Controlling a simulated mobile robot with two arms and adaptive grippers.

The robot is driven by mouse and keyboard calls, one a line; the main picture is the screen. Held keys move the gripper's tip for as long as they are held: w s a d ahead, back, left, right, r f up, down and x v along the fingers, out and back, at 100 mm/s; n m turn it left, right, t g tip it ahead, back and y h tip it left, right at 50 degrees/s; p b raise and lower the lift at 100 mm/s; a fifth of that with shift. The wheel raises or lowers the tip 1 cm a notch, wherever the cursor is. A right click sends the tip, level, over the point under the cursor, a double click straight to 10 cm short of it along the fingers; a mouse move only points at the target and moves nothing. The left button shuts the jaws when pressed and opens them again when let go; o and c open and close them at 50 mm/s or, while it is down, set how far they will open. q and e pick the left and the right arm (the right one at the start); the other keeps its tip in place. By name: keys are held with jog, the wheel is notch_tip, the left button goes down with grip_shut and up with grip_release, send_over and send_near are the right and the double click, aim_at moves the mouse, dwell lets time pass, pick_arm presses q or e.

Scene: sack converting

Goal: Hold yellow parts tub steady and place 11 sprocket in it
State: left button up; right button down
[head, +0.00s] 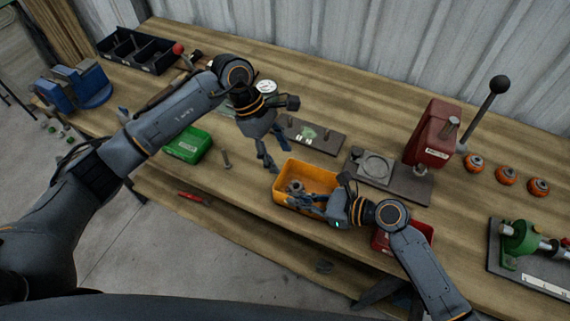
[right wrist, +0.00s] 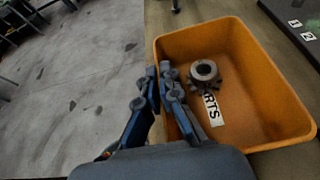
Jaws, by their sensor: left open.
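The yellow parts tub (head: 320,172) stands on the bench near its front edge. A dark toothed sprocket (head: 295,187) lies inside it; it also shows in the right wrist view (right wrist: 204,73). My right gripper (head: 308,203) is at the tub's front wall. In the right wrist view its fingers (right wrist: 160,92) are close together, one on each side of the tub's wall (right wrist: 158,55), pinching it. My left gripper (head: 274,156) is open and empty, above the tub's back left corner, fingers pointing down. Part of the tub's inside is hidden by the right gripper.
A green box (head: 188,145) and an upright bolt (head: 226,160) are left of the tub. A numbered dark plate (head: 315,136) lies behind. A red press (head: 432,135) stands right, with a red bin (head: 420,232) in front. Orange round parts (head: 506,175) are farther right.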

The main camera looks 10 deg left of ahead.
pick_arm(q)
jog(key=shift+a+r, duration=0.15)
jog(key=shift+r, duration=0.25)
pick_arm(e)
jog(key=c, duration=1.4)
grip_release()
jog(key=shift+c, duration=0.2)
